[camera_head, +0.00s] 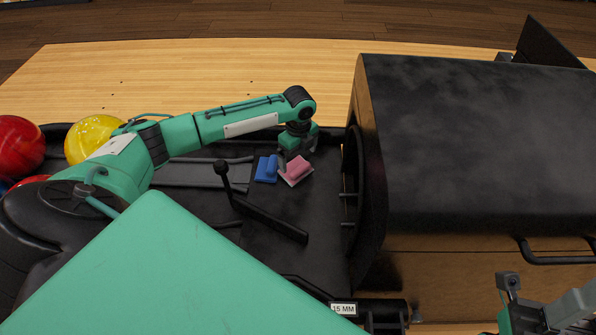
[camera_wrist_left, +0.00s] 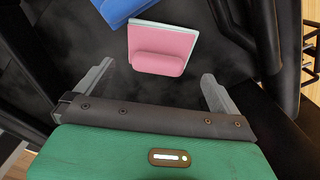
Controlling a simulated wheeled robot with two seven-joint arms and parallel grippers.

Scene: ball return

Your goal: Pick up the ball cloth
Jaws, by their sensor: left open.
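A pink folded cloth-like piece with a pale layer under it (camera_head: 297,172) lies on the dark ball-return deck; it also shows in the left wrist view (camera_wrist_left: 163,50). A blue piece (camera_head: 266,169) lies just left of it, and its edge shows at the top of the left wrist view (camera_wrist_left: 122,10). I cannot tell for certain which one is the ball cloth. My left gripper (camera_head: 288,160) is over the pink piece, pointing down. In the left wrist view its fingers (camera_wrist_left: 155,82) are open and empty, with the pink piece ahead of the gap. My right gripper (camera_head: 540,303) is at lower right, partly cut off, away from both pieces.
A big black hood (camera_head: 470,140) stands right of the deck. A black lever (camera_head: 262,212) rises in front of the pieces. A yellow ball (camera_head: 92,137) and red balls (camera_head: 18,145) sit at left. A "15 MM" label (camera_head: 343,309) is at the front.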

